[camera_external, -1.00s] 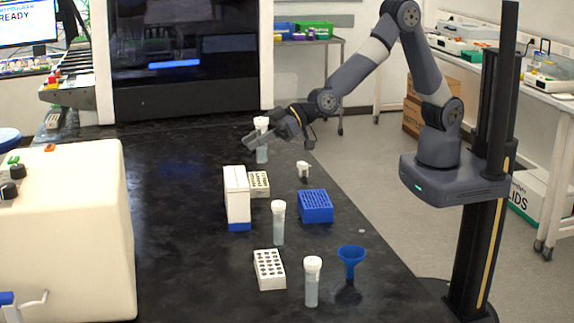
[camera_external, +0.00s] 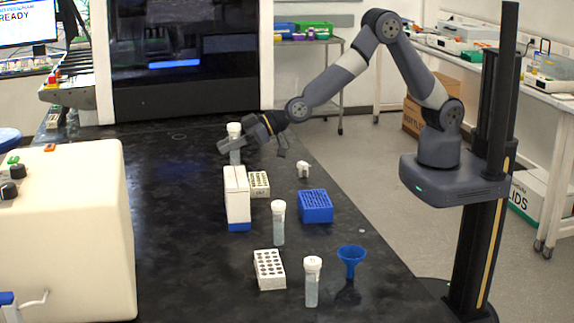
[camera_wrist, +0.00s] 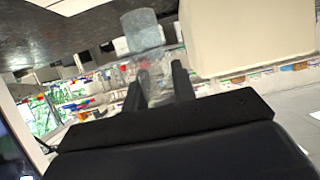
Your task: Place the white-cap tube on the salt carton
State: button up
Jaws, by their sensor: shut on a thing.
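My gripper (camera_external: 238,145) is shut on a clear tube with a white cap (camera_external: 234,129). The tube is upright, above and just behind the salt carton (camera_external: 237,190), apart from it as far as I can tell. The carton is a tall white box with a blue base, standing on the black bench. The wrist view shows the translucent tube (camera_wrist: 147,65) between my fingers, blurred. Two more white-capped tubes stand on the bench, one in the middle (camera_external: 278,222) and one at the front (camera_external: 312,281).
A white rack (camera_external: 258,184) stands right beside the carton, a blue rack (camera_external: 315,206) further right. Another white rack (camera_external: 269,270), a blue funnel (camera_external: 351,256) and a small white item (camera_external: 303,169) are also on the bench. A cream machine (camera_external: 65,235) fills the left.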

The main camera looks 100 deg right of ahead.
jog(key=shift+f, duration=1.4)
jog(key=shift+f, duration=0.1)
jog(key=shift+f, duration=0.15)
jog(key=o, duration=1)
jog(key=shift+c, duration=0.2)
jog(key=shift+r, duration=0.2)
jog(key=shift+s+r, duration=0.1)
jog(key=b+v, duration=0.2)
jog(key=v, duration=0.9)
jog(key=shift+s, duration=0.35)
jog(key=shift+o, duration=0.5)
jog(key=shift+r, duration=0.15)
